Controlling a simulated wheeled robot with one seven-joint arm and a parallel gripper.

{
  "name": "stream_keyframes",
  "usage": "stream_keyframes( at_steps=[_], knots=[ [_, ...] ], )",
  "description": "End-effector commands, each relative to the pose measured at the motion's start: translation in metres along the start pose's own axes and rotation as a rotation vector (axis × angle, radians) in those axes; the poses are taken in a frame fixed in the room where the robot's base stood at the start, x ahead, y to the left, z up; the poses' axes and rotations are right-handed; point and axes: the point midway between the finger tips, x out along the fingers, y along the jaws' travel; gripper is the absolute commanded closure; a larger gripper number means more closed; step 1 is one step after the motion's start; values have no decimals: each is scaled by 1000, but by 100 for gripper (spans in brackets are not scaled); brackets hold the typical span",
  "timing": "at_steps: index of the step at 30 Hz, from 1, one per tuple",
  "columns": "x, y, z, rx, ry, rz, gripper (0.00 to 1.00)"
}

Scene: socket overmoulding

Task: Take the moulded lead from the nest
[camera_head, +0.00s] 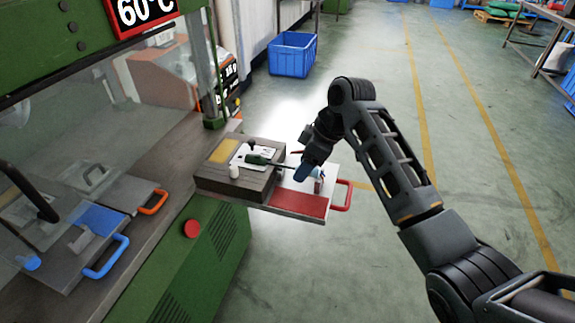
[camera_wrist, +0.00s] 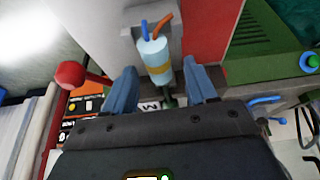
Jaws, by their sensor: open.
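A pale blue cylinder (camera_wrist: 154,64) with an orange band and a blue and an orange wire at one end looks like the moulded lead. In the wrist view it lies between the two blue fingers of my gripper (camera_wrist: 160,72), with gaps on both sides. A grey bracket (camera_wrist: 135,17) by its wire end may be the nest. In the head view my gripper (camera_head: 303,172) is open over the white and red tray, beside a small pale and red piece (camera_head: 318,184), probably the lead, partly hidden.
The tray (camera_head: 300,203) has a red handle (camera_head: 345,195). The green press is at left.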

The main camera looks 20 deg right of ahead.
Motion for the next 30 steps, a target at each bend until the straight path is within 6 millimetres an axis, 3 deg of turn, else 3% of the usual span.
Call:
stream_keyframes(
  at_steps=[8,26,30],
  knots=[
    [4,0,0,0,0,1,43],
    [4,0,0,0,1,1,100],
    [4,0,0,0,1,1,100]
  ],
)
